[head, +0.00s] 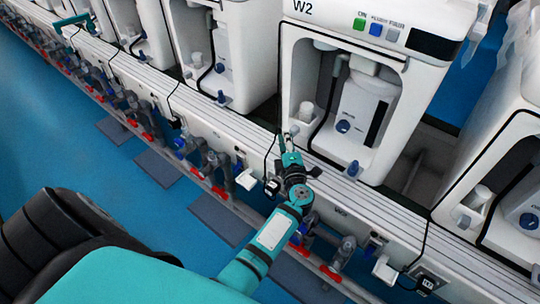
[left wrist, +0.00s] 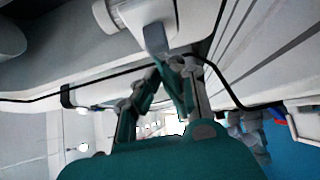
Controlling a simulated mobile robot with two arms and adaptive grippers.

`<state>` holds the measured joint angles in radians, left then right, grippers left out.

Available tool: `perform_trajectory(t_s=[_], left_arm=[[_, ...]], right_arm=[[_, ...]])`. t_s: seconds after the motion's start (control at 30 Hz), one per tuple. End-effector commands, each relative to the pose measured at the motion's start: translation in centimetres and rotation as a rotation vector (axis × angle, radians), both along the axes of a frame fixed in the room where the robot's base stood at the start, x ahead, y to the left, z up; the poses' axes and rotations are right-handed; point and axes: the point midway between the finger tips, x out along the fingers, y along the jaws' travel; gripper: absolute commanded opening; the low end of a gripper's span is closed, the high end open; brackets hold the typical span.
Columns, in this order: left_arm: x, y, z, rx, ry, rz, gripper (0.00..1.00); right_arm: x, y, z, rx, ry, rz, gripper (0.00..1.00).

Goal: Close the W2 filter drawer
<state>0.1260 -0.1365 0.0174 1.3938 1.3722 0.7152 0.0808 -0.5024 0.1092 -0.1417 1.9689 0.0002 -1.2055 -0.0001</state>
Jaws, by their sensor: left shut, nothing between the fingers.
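The white W2 unit (head: 398,170) stands right of centre in the head view, with its label on the top panel. Inside its open bay are a white container (head: 358,105) with a blue knob, a black hose and a small white cylinder (head: 305,112). I cannot clearly pick out the filter drawer or tell how far it is open. My left gripper (head: 288,137) is at the unit's lower left front corner, shut and empty. In the left wrist view its fingertips (left wrist: 172,66) are close below a grey tab (left wrist: 156,38) beside a white knob (left wrist: 120,14); contact cannot be told.
Similar white units stand on both sides, one at the right (head: 500,170). A ribbed white rail (head: 375,215) runs along the front, with black cables over it and several valves below. Blue floor (head: 60,145) lies free at the left.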

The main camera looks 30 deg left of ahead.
Motion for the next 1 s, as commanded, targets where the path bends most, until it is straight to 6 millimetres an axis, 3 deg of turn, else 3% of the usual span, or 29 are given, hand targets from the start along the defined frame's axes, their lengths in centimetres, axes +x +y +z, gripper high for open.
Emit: perform_trajectory(t_s=[0.13, 0.57, 1.0], left_arm=[[0.9, -0.1, 0.0, -0.001, 0.001, -0.001, 0.00], [0.4, -0.1, 0.4, 0.002, -0.006, -0.005, 0.00], [-7.5, 0.6, 0.1, 0.002, 0.002, -0.002, 0.00]], right_arm=[[0.0, 0.0, 0.6, 0.000, -0.002, -0.001, 0.59], [0.0, 0.0, 0.8, 0.000, -0.002, 0.000, 0.59], [0.0, 0.0, 1.8, 0.000, -0.001, 0.000, 0.59]])
